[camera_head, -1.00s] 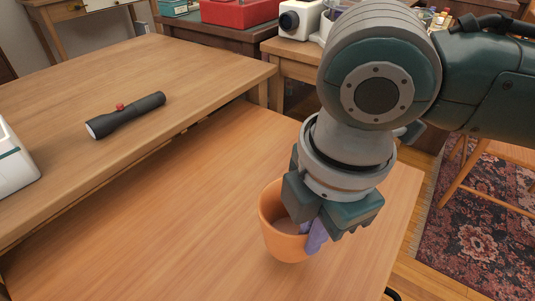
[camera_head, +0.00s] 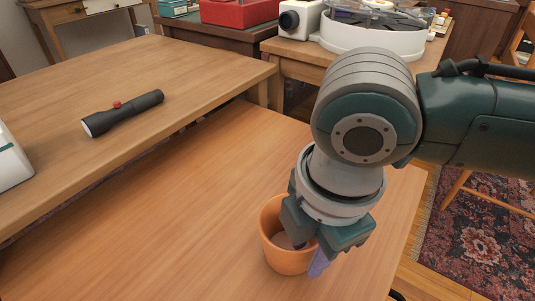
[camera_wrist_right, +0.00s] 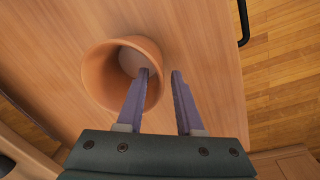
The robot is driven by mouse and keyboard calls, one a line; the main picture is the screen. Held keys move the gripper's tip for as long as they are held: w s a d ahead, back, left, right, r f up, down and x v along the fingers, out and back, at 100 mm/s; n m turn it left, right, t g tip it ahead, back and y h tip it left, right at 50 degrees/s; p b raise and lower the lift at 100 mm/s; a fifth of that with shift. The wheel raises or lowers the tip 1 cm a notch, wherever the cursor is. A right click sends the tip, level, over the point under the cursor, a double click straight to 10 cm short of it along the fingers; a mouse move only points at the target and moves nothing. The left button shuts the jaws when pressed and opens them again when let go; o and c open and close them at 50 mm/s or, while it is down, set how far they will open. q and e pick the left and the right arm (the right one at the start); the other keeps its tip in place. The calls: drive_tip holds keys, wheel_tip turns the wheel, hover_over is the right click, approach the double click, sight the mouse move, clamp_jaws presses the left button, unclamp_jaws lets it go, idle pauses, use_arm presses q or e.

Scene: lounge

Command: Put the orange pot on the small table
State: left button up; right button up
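The orange pot (camera_head: 287,259) stands upright on the small orange-brown table (camera_head: 170,215) near its right side. In the right wrist view the pot (camera_wrist_right: 100,75) shows from above, with its round mouth and a pale inside bottom. My right gripper (camera_head: 308,262) points down at the pot's rim. In the wrist view its two purple fingers (camera_wrist_right: 160,75) straddle the wall, one inside the pot and one outside. They are apart, with small gaps to the wall, so the gripper looks open. My left gripper is not in view.
A higher wooden table (camera_head: 130,80) at the left bears a black flashlight (camera_head: 122,113) and a white object (camera_head: 12,158). Side tables behind hold a red box (camera_head: 240,11) and a white device (camera_head: 300,18). The small table is clear left of the pot.

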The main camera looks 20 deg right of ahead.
wheel_tip(320, 180, up, 12)
drive_tip(key=s+p, duration=0.1)
drive_tip(key=p, duration=0.4)
drive_tip(key=s+a+m+y, duration=0.2)
drive_tip(key=s+a+m, duration=0.1)
drive_tip(key=a, duration=0.2)
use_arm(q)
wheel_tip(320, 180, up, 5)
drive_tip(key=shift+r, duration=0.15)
use_arm(e)
drive_tip(key=s+d+f+m+t+h, duration=0.2)
drive_tip(key=s+d+m, duration=0.6)
drive_tip(key=d+m, duration=0.4)
drive_tip(key=m, duration=0.2)
drive_tip(key=shift+s+m, duration=0.2)
drive_tip(key=shift+m, duration=0.1)
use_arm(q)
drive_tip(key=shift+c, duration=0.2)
use_arm(e)
drive_tip(key=shift+a+f, duration=0.1)
drive_tip(key=shift+f, duration=0.05)
